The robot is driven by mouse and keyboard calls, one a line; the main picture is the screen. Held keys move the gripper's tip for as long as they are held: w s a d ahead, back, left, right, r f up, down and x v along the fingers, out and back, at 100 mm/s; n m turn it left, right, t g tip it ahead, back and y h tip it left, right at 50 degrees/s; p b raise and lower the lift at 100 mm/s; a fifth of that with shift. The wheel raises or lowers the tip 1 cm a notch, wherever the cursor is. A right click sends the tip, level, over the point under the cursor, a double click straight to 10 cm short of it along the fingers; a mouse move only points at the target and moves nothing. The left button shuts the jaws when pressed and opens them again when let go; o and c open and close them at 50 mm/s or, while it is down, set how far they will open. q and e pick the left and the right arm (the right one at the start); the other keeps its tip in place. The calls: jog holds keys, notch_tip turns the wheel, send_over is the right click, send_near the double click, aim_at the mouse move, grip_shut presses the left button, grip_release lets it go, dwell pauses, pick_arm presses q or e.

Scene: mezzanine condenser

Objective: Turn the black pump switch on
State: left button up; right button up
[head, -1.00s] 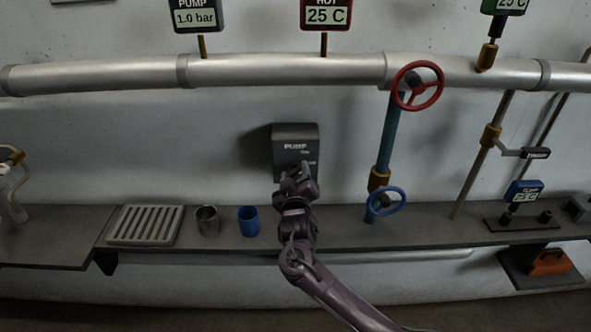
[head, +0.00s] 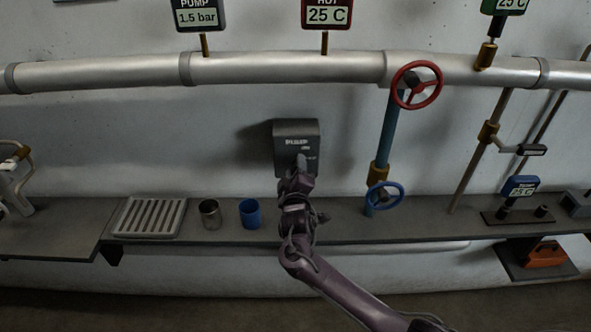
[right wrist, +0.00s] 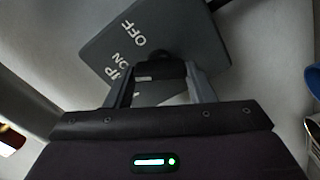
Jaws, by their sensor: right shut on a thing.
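The black pump switch box (head: 297,130) is fixed to the wall above the shelf, with white lettering on its face. My right gripper (head: 300,166) is at the lower part of the box and hides much of that part. In the right wrist view the box (right wrist: 185,25) shows the words OFF and ON. There the right gripper (right wrist: 160,82) has its two fingers on either side of a black switch lever (right wrist: 160,70), shut on it. The pump gauge (head: 198,15) reads 1.5 bar. My left gripper is not in view.
A metal cup (head: 210,214), a blue cup (head: 250,213) and a slatted tray (head: 148,217) are on the shelf (head: 345,228) to the left of my arm. A red valve wheel (head: 417,85) and a blue valve wheel (head: 384,196) are to the right.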

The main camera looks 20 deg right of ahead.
jog(key=o, duration=1)
jog(key=b+v, duration=0.2)
jog(key=v, duration=0.5)
jog(key=shift+s+a, duration=0.15)
jog(key=shift+s, duration=0.25)
